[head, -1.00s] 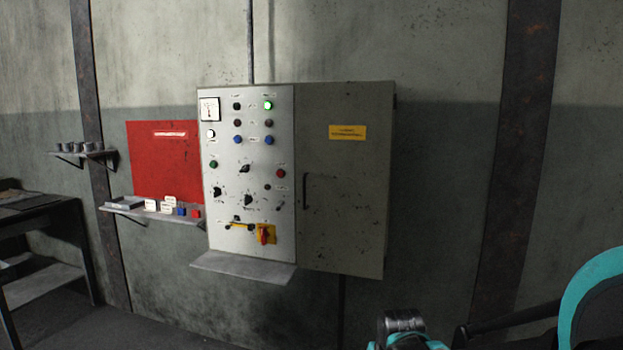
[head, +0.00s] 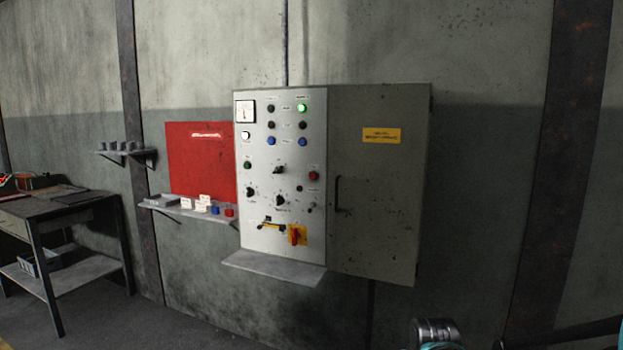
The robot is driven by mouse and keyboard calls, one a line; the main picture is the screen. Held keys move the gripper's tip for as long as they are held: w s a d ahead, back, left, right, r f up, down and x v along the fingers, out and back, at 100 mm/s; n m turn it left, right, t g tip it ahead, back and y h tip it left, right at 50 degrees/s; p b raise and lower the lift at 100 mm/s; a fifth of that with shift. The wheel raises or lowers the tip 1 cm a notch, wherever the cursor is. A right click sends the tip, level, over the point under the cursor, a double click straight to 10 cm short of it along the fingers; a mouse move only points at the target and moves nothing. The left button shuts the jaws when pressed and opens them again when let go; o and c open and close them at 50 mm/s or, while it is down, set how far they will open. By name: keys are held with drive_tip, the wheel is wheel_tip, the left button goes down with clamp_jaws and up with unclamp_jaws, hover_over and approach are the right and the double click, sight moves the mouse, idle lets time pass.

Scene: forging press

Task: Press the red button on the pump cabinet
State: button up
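The pump cabinet (head: 376,200) is a grey box on the wall near the middle of the head view. Its light left panel carries lamps, buttons, knobs and a gauge. The red button (head: 314,176) sits on the right side of that panel, about halfway down. A green button (head: 248,165) is level with it on the left side. A red and yellow rotary switch (head: 296,235) is lower on the panel. A part of my arm shows at the lower right edge, apart from the cabinet. My gripper's fingers cannot be seen.
A small ledge (head: 274,268) juts out below the panel. A red board (head: 200,155) hangs to the left, above a shelf (head: 190,211) with small tags and blocks. A workbench (head: 60,212) stands at far left. The wall right of the cabinet is clear.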

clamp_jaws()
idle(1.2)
